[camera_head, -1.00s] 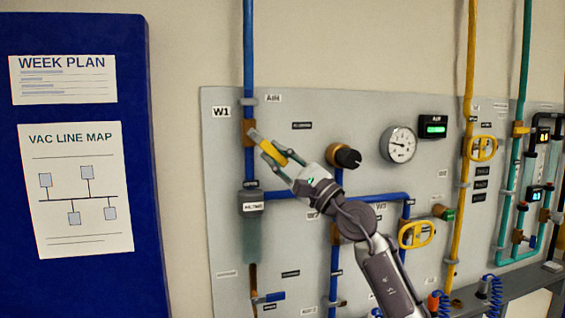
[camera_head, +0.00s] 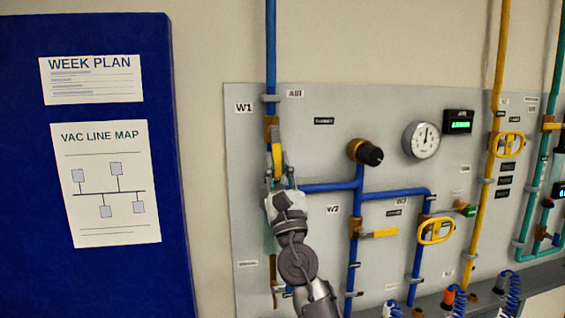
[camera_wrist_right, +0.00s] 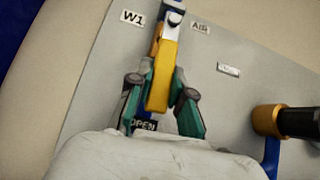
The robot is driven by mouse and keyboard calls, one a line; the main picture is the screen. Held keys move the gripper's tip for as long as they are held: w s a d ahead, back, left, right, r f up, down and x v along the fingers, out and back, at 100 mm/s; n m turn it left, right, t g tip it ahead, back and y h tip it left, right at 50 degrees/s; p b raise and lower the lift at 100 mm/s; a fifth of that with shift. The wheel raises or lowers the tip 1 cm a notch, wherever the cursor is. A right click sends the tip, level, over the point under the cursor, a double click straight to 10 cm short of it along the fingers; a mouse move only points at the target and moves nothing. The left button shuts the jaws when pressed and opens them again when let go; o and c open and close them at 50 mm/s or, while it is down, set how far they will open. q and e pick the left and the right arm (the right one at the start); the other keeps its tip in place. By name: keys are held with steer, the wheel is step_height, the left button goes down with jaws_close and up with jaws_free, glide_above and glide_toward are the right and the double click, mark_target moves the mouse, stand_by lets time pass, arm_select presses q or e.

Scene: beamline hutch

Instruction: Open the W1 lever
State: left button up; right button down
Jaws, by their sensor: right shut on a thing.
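The W1 lever (camera_head: 277,156) is a yellow handle on a brass valve body (camera_head: 271,126) in the blue pipe at the panel's left. It hangs nearly straight down, in line with the pipe. My right gripper (camera_head: 278,174) is shut on the lever's lower part. In the right wrist view, the lever (camera_wrist_right: 161,78) lies between the green-grey fingers of this gripper (camera_wrist_right: 160,101). An OPEN label (camera_wrist_right: 143,125) shows beside the lever's lower end. The W1 label (camera_head: 244,107) is left of the valve. My left gripper is not in view.
Right of the lever are a brass valve with a black knob (camera_head: 369,154), a round gauge (camera_head: 421,140) and the yellow W2 handle (camera_head: 380,233). A yellow loop handle (camera_head: 435,231) stands farther right. A blue notice board (camera_head: 105,280) is at the left.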

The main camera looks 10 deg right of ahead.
steer(key=shift+a+m+h, duration=0.25)
steer(key=shift+m+h, duration=0.45)
steer(key=c, duration=1)
jaws_free()
steer(key=shift+c, duration=0.2)
steer(key=v, duration=1.2)
